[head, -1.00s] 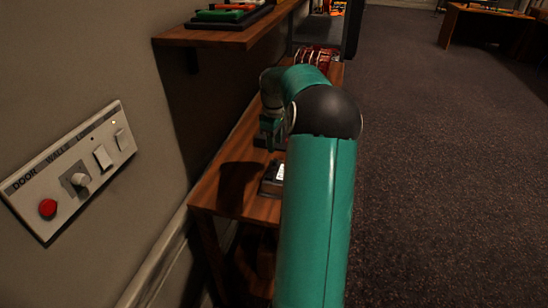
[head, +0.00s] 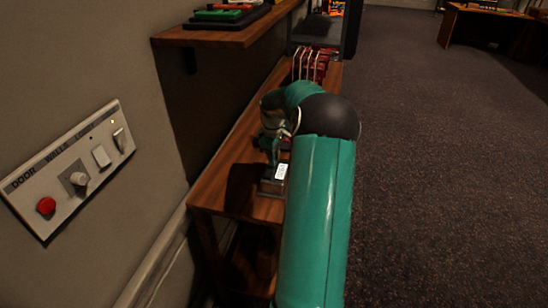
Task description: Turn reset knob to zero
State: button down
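No knob marked reset can be read in view. A small dark box with a white label (head: 281,172) sits on the wooden bench (head: 225,190), partly behind my arm; no knob on it can be made out. A wall panel (head: 60,217) at the left carries a pale round knob (head: 79,179) under the word WALLS. My gripper (head: 270,153) is above the bench, at or just behind the small box. Its fingers are small, dark and partly hidden, so I cannot tell whether it is open or touching the box.
The wall panel also has a red button (head: 46,206) and two pale switches. A wooden shelf (head: 215,39) juts out above the bench. A red rack (head: 312,65) stands at the bench's far end.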

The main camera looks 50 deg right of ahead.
jog(key=shift+m, duration=0.3)
jog(key=m, duration=0.5)
jog(key=shift+a+m, duration=0.1)
jog(key=shift+m, duration=0.2)
jog(key=m, duration=0.5)
jog(key=shift+w, duration=0.1)
jog(key=m, duration=0.5)
jog(key=shift+m, duration=0.4)
jog(key=m, duration=0.5)
jog(key=shift+m, duration=0.3)
